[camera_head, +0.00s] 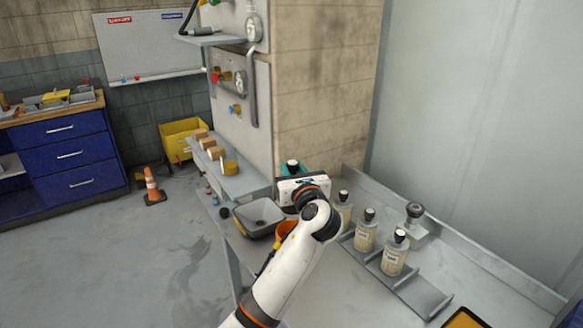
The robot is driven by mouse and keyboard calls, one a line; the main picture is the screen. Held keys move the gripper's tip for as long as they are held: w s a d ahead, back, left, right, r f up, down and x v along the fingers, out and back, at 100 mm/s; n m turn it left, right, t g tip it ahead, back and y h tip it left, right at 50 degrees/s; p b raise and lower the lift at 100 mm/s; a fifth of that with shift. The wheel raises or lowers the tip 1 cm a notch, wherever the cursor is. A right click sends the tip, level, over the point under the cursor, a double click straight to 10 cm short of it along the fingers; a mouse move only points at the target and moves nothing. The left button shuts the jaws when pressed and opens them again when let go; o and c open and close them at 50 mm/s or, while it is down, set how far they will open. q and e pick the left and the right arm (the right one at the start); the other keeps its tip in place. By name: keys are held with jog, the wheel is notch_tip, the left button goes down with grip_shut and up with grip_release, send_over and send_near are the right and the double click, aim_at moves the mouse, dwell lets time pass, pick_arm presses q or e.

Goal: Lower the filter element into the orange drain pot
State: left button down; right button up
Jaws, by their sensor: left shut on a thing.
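My left gripper (293,180) is at the end of my white arm, over the back of the grey runout table. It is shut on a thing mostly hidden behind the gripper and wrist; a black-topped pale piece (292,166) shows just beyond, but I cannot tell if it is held. The orange drain pot (284,228) is below the gripper, partly covered by my arm, so its inside is hidden. I cannot make out the filter element for certain. My right gripper is not in view.
A grey tray (259,214) stands left of the pot. Several black-capped bottles (365,232) stand in a grey rack on the right. An orange-edged dark item (465,319) lies at the lower right.

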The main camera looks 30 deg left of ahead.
pick_arm(q)
jog(key=shift+d+r, duration=0.1)
jog(key=shift+w+p, duration=0.1)
jog(key=shift+p, duration=0.3)
jog(key=shift+a+f, duration=0.2)
jog(key=shift+f, duration=0.8)
notch_tip(320, 180, down, 2)
jog(key=shift+f+b, duration=0.1)
jog(key=shift+b, duration=0.4)
jog(key=shift+f+b, duration=0.4)
jog(key=shift+f, duration=0.55)
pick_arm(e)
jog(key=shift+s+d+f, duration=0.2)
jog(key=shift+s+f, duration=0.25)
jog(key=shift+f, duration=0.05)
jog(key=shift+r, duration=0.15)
pick_arm(q)
jog(key=shift+p, duration=0.6)
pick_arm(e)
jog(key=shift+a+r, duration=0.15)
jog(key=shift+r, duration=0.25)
